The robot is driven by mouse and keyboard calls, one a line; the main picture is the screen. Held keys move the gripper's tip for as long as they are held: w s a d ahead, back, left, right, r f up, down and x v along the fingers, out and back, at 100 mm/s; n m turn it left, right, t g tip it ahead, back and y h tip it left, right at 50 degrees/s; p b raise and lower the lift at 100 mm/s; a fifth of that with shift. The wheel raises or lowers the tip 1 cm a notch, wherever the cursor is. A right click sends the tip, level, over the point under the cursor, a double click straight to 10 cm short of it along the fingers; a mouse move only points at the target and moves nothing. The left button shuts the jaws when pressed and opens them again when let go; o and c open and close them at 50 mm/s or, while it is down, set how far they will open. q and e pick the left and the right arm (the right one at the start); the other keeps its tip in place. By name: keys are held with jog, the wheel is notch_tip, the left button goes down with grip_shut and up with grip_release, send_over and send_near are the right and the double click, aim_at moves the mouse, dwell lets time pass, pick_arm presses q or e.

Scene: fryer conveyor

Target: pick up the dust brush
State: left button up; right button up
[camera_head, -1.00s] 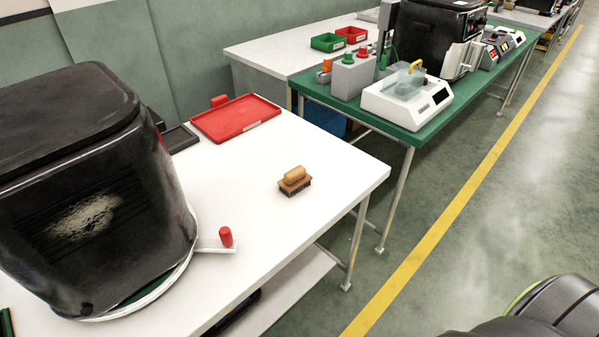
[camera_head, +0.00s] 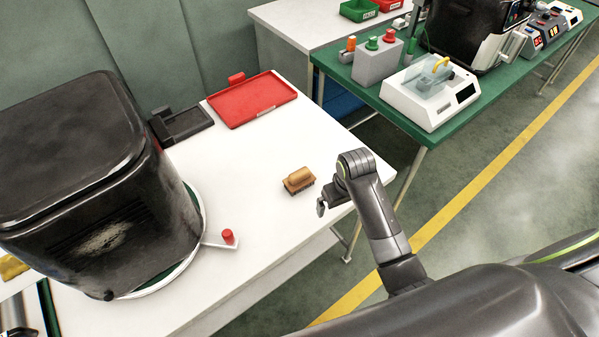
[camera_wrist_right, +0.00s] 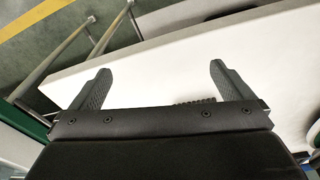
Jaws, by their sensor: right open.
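The dust brush (camera_head: 299,179) has a tan wooden top and dark bristles. It lies bristles down on the white table near its right edge in the head view. My right gripper (camera_head: 321,208) is just to the right of and nearer than the brush, at the table edge, and apart from it. In the right wrist view the two fingers (camera_wrist_right: 157,88) are spread wide with nothing between them. A strip of dark bristles (camera_wrist_right: 196,101) shows just above the gripper body, which hides the rest of the brush. My left gripper does not show.
A red tray (camera_head: 253,101) and a black tray (camera_head: 183,124) lie at the back. A green bench (camera_head: 415,128) with devices stands right. The table around the brush is clear.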

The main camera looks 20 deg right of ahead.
notch_tip(320, 180, up, 13)
jog(key=n+g, duration=0.2)
send_over(299, 172)
jog(key=f+b, duration=0.5)
jog(key=shift+s+a+f, duration=0.15)
jog(key=shift+s+a, duration=0.1)
notch_tip(299, 172, down, 6)
jog(key=shift+r+p, duration=0.25)
jog(key=shift+p, duration=0.5)
jog(key=shift+w+d+f+p, duration=0.1)
jog(key=shift+d+f+p, duration=0.1)
jog(key=shift+f, duration=1.35)
jog(key=shift+w+d+f+p, duration=0.1)
jog(key=shift+f+p, duration=0.1)
jog(key=shift+f, duration=1.35)
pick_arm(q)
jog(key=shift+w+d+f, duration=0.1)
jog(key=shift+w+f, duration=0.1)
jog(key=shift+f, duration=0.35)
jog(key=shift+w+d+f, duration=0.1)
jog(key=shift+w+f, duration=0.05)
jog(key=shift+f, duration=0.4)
pick_arm(e)
jog(key=c, duration=0.9)
